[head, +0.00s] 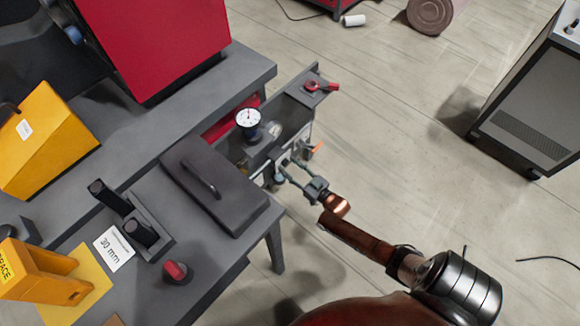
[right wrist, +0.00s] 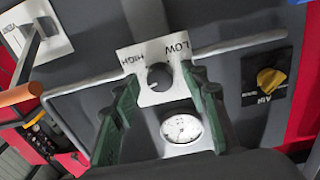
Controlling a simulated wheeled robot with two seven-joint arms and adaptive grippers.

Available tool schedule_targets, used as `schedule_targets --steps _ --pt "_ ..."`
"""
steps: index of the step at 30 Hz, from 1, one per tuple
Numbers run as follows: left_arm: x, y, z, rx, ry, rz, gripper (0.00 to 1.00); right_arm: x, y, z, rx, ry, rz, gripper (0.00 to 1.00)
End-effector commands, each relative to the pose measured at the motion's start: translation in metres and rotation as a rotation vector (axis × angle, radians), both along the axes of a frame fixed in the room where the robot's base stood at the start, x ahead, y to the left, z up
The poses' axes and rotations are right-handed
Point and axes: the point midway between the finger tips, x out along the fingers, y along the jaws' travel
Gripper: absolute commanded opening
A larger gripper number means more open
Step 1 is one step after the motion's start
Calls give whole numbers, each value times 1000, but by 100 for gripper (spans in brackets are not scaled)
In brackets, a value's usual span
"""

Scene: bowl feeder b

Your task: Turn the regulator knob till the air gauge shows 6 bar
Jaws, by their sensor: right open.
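In the right wrist view a black knob (right wrist: 159,76) sits on a white plate marked LOW and HIGH. A yellow knob (right wrist: 270,79) on a black plate with an AIR label is at the right. My right gripper (head: 283,168) is open beside the bench end; in the wrist view its green fingers (right wrist: 160,82) appear on either side of the black knob. Contact cannot be told. My left gripper is not in view.
A dark lid with a handle (head: 222,186) lies on the bench left of my gripper. An orange-tipped rod (right wrist: 20,95) is left in the wrist view.

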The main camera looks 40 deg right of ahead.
Motion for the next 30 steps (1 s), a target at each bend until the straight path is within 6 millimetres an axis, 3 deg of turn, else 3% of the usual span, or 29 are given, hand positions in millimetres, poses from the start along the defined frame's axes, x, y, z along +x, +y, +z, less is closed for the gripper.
schedule_targets --steps 5,18,24,30 --pt "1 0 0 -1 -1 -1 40 -18 -1 -2 0 3 -1 41" --pt "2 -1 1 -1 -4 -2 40 -102 -4 -3 1 3 -2 41" --pt "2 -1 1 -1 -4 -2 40 -118 -4 -3 0 1 -1 41" --pt "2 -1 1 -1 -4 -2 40 -120 -4 -3 0 1 -1 41"
